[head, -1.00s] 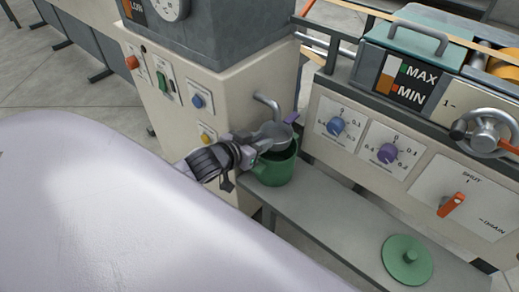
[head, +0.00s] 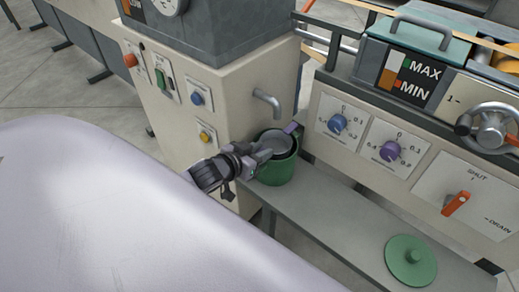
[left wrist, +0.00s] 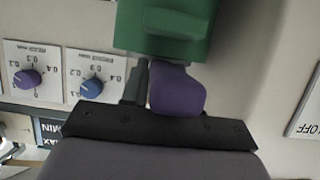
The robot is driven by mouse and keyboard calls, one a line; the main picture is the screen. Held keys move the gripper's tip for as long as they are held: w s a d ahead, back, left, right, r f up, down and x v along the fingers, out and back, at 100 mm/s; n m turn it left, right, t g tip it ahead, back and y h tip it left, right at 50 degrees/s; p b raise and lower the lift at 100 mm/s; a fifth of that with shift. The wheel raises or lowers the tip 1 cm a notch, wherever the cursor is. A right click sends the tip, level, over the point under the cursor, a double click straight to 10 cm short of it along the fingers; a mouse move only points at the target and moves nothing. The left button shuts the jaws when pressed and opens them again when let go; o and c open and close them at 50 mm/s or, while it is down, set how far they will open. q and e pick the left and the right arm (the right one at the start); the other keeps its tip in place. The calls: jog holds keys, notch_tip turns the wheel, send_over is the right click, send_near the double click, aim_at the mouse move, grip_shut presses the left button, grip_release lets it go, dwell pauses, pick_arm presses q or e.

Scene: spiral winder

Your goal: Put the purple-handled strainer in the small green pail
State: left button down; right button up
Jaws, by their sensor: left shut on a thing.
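The small green pail (head: 274,172) stands on the grey shelf under the metal spout. The strainer's grey bowl (head: 275,142) sits in the pail's mouth, with a purple tab (head: 292,128) at the far rim. My left gripper (head: 258,157) is at the near left rim of the pail, shut on the strainer's purple handle, which shows in the left wrist view (left wrist: 177,91) just beside the green pail wall (left wrist: 160,42). I cannot tell whether the bowl rests on the pail. My right gripper is not in view.
The metal spout (head: 267,103) comes out of the cream cabinet just behind the pail. A green lid (head: 410,262) lies on the shelf (head: 335,215) at the front right. A panel with blue (head: 337,124) and purple (head: 390,151) knobs stands behind. The shelf between pail and lid is clear.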

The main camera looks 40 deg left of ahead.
pick_arm(q)
jog(key=c, duration=0.8)
grip_release()
jog(key=shift+c, duration=0.2)
jog(key=shift+r, duration=0.15)
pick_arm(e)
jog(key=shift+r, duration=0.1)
pick_arm(q)
jog(key=shift+r, duration=0.35)
jog(key=shift+s+r, duration=0.15)
jog(key=shift+r, duration=0.15)
jog(key=d+p+v, duration=0.1)
jog(key=p+v, duration=0.3)
jog(key=v, duration=0.7)
jog(key=s+d+f+g, duration=0.1)
jog(key=s+d+f, duration=0.2)
jog(key=d, duration=0.3)
jog(key=s+d+f+m+g+h, duration=0.1)
jog(key=s+d+f+g, duration=0.1)
jog(key=s+d+f, duration=0.2)
jog(key=shift+d+f+h, duration=0.3)
jog(key=shift+d+f, duration=0.5)
jog(key=shift+d, duration=0.2)
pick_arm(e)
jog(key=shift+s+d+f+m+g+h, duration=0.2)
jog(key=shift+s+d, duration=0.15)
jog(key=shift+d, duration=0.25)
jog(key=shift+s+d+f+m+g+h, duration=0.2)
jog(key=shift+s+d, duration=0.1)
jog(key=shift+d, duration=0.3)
